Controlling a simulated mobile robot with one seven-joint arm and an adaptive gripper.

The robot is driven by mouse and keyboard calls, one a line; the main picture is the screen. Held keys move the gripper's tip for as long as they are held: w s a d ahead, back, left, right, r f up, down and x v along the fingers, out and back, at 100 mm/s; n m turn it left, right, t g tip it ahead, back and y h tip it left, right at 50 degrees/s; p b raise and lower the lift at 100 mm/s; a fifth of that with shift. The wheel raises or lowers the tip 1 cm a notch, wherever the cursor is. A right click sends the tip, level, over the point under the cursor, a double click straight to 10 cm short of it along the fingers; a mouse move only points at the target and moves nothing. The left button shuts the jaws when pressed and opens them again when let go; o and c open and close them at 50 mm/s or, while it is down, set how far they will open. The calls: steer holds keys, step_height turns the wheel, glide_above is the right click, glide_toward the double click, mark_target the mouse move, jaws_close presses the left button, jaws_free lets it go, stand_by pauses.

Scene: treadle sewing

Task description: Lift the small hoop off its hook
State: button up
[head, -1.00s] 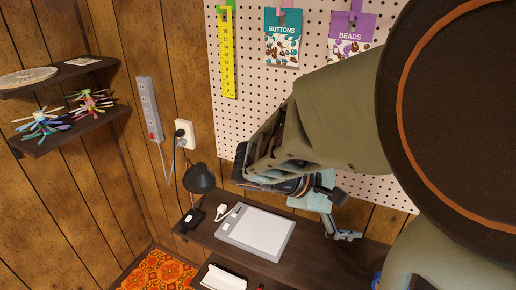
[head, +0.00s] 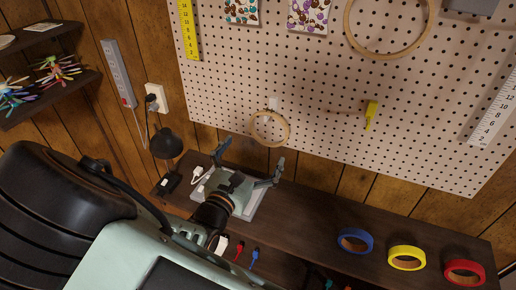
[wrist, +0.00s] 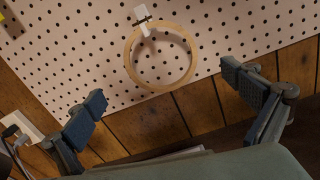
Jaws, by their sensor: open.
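The small wooden hoop (head: 287,134) hangs on a white hook (head: 273,103) low on the pegboard in the head view. In the wrist view the hoop (wrist: 188,75) hangs from its white hook (wrist: 142,18), ahead of and between the spread fingers. My gripper (head: 249,164) is open and empty. It is over the shelf, below and in front of the hoop, apart from it. In the wrist view my gripper (wrist: 164,98) shows both finger pads.
The pegboard (head: 330,150) also holds a large hoop (head: 350,40), a yellow-handled tool (head: 371,114) and rulers. Blue (head: 355,241), yellow (head: 406,258) and red tape rolls (head: 464,272) lie on the dark shelf (head: 305,215). A black lamp (head: 166,143) stands left of my gripper.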

glide_above(268, 144)
steer(key=shift+p, duration=0.4)
steer(key=shift+c, duration=0.4)
steer(key=c, duration=0.9)
steer(key=shift+r, duration=0.2)
steer(key=shift+r+p, duration=0.95)
steer(key=shift+p, duration=0.1)
steer(key=shift+p+v, duration=1.3)
steer(key=shift+v, duration=3.7)
steer(key=shift+f, duration=0.1)
